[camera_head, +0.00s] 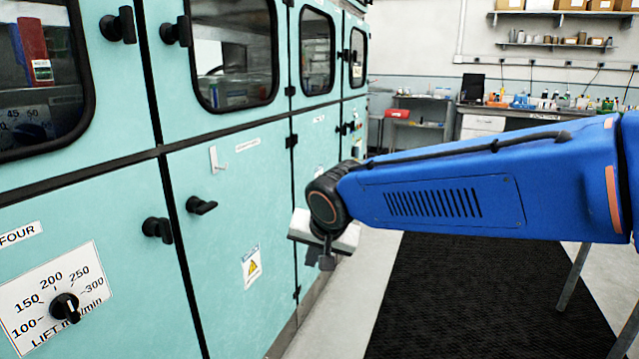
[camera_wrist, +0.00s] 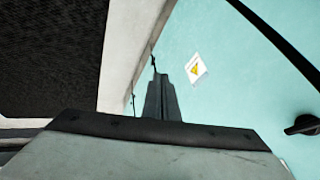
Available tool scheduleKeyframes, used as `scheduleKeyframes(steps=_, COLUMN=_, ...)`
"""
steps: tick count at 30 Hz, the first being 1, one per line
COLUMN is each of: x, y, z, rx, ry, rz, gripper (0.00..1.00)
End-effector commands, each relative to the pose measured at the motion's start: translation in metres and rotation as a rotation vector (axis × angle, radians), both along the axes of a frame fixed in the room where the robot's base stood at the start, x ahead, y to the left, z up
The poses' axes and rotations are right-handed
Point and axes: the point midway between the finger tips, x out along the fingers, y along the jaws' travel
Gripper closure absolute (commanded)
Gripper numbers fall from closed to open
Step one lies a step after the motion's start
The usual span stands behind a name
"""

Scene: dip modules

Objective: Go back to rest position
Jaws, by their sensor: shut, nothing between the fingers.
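My gripper (camera_head: 326,258) hangs at the end of my blue arm, in front of the teal cabinet doors and a little above the floor. In the wrist view its fingers (camera_wrist: 160,98) are together, with nothing between them. My arm reaches in from the right edge of the head view and crosses the aisle. The gripper is apart from the cabinet as far as I can tell.
Teal cabinets (camera_head: 238,190) with black handles (camera_head: 200,205) and a dial (camera_head: 64,306) line the left. A dark mat (camera_head: 470,300) covers the floor on the right. A cluttered bench (camera_head: 510,112) stands at the back. The aisle floor is clear.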

Motion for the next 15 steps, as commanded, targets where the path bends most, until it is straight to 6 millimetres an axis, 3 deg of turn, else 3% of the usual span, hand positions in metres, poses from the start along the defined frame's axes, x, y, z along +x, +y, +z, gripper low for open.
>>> scheduleKeyframes(steps=1, x=-0.004, y=-0.03, z=0.003, rx=-0.017, ry=-0.001, rz=-0.009, gripper=1.0)
scheduleKeyframes(steps=6, x=-0.029, y=-0.111, z=0.002, rx=-0.082, ry=0.011, rz=-0.007, gripper=1.0)
scheduleKeyframes(steps=15, x=-0.099, y=-0.223, z=-0.014, rx=-0.179, ry=0.045, rz=0.015, gripper=1.0)
